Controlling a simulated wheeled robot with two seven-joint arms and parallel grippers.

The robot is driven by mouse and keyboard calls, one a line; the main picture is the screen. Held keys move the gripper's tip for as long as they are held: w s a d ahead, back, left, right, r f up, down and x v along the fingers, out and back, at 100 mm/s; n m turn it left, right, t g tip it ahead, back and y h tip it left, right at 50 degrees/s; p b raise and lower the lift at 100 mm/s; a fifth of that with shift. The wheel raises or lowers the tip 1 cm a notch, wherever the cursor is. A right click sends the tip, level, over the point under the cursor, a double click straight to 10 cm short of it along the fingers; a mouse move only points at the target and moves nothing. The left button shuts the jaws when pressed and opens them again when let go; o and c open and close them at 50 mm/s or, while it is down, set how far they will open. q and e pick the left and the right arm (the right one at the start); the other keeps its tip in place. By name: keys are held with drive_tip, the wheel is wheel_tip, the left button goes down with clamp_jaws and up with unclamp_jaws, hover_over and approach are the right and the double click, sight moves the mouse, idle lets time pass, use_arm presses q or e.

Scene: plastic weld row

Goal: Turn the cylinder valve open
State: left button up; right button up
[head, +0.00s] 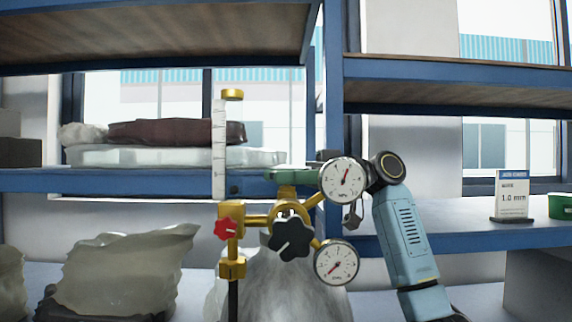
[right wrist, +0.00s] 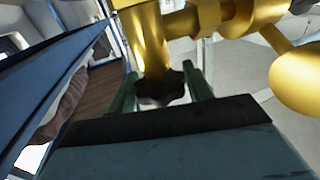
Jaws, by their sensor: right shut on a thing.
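The gas cylinder (head: 275,290) stands upright, with brass valve and regulator parts (head: 287,212) on top. My right gripper (head: 285,175), with green fingers, reaches in from the right just above the brass body. In the right wrist view, its two fingers (right wrist: 160,86) are shut on a dark lobed handwheel (right wrist: 160,92) at the brass stem (right wrist: 149,40). In the head view my fingers hide this handwheel. A larger black star knob (head: 292,239) and a red knob (head: 226,229) sit lower on the brass parts. My left gripper is not in view.
Two round gauges, upper (head: 343,181) and lower (head: 336,263), sit close to my right gripper and arm. A white scaled flow tube (head: 219,150) stands at the left. Blue shelves (head: 450,70) with bags and a sign (head: 511,196) are behind.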

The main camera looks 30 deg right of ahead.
drive_tip(key=shift+g, duration=0.3)
drive_tip(key=o, duration=1)
drive_tip(key=shift+c, duration=0.2)
drive_tip(key=v, duration=1.3)
drive_tip(key=shift+d, duration=0.2)
